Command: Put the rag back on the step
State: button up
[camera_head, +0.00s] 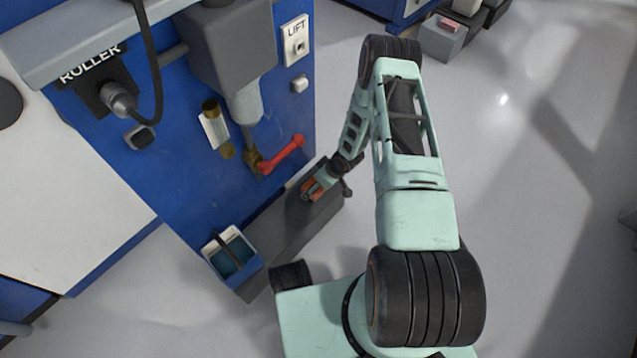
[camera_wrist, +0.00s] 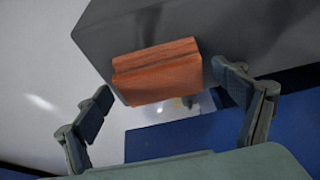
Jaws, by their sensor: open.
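The rag is a folded orange-red cloth (camera_wrist: 157,72), lying on the dark grey step (camera_wrist: 235,30) close to its edge in the wrist view. In the head view the rag is a small orange patch (camera_head: 313,190), partly covered by my gripper, over the grey step (camera_head: 285,232) at the foot of the blue machine. My gripper (camera_wrist: 162,77) is open, with one finger on each side of the rag. I see gaps between both fingers and the cloth. In the head view my gripper (camera_head: 317,188) is low by the step's right end.
A red lever (camera_head: 283,155) sticks out from the blue machine panel (camera_head: 180,180) just left of my gripper. A blue bin (camera_head: 232,255) is at the step's near left end. Open grey floor (camera_head: 530,200) lies to the right. Grey boxes (camera_head: 445,38) stand at the back.

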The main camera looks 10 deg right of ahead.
jog(key=p+v, duration=0.4)
jog(key=v, duration=0.8)
jog(key=shift+r, duration=0.25)
jog(key=shift+p, duration=0.3)
